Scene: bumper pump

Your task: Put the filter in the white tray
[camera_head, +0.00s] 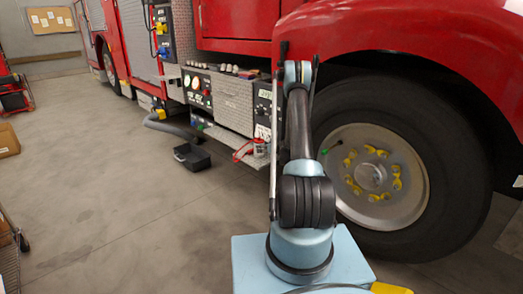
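I cannot make out a filter for certain. No white tray shows. My arm rises in the middle of the view, and dark slender parts show at its upper end. I cannot clearly separate my gripper's fingers there or see whether it holds anything.
A red truck (440,35) with a large wheel (440,150) stands close behind and right of my arm. A pump panel (232,102) is fitted to its side above the low shelf (222,138). A black open box (192,157) lies on the floor. The left floor is mostly clear.

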